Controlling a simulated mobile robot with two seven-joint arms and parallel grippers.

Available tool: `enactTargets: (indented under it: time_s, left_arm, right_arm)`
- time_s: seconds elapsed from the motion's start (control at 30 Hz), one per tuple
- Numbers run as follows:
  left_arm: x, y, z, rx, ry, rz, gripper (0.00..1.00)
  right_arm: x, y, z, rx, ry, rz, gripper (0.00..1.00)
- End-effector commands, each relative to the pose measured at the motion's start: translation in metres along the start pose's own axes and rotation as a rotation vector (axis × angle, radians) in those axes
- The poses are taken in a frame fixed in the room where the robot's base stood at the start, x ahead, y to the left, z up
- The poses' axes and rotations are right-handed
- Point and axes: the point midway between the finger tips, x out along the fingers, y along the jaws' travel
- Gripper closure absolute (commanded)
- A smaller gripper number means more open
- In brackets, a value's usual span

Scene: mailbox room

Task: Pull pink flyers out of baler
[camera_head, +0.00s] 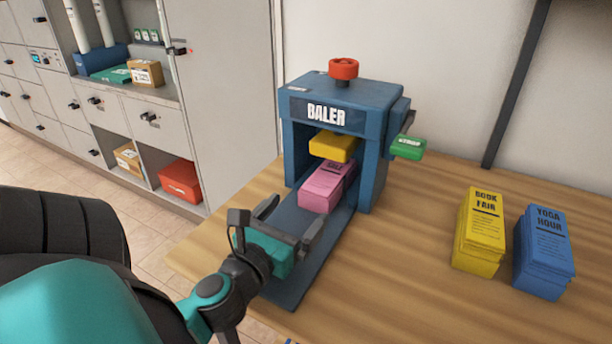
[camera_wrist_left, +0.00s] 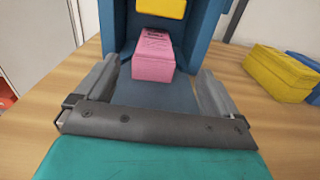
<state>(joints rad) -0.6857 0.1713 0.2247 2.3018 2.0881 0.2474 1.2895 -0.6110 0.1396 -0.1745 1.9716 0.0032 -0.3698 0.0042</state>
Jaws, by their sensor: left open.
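The blue baler (camera_head: 345,95) stands on the wooden table with its front opening facing my left arm. A stack of pink flyers (camera_head: 326,186) lies inside, on the baler's tray (camera_head: 303,276), under a yellow press block (camera_head: 332,147). My left gripper (camera_head: 291,223) is open and empty over the tray, in front of the flyers and apart from them. In the left wrist view the pink stack (camera_wrist_left: 153,55) sits ahead, between the lines of the two spread fingers (camera_wrist_left: 153,88). The rear of the stack is hidden inside the baler. My right gripper does not show.
A yellow flyer stack (camera_head: 480,230) and a blue flyer stack (camera_head: 543,252) stand to the right on the table (camera_head: 410,270). A green handle (camera_head: 407,147) sticks out of the baler's right side. A red knob (camera_head: 343,68) tops it. Lockers (camera_head: 225,90) stand behind left.

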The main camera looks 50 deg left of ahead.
Motion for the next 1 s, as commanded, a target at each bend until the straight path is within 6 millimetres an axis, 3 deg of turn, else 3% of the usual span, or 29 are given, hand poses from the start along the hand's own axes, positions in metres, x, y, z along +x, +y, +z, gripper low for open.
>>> enactTargets:
  time_s: [0.63,1.0]
  left_arm:
    - [0.006,0.004,-0.002,-0.029,0.009,0.016,0.04]
    - [0.068,0.005,-0.002,-0.025,0.007,0.015,0.04]
  right_arm:
    - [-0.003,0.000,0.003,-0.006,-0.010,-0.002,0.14]
    - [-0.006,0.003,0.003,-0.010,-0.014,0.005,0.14]
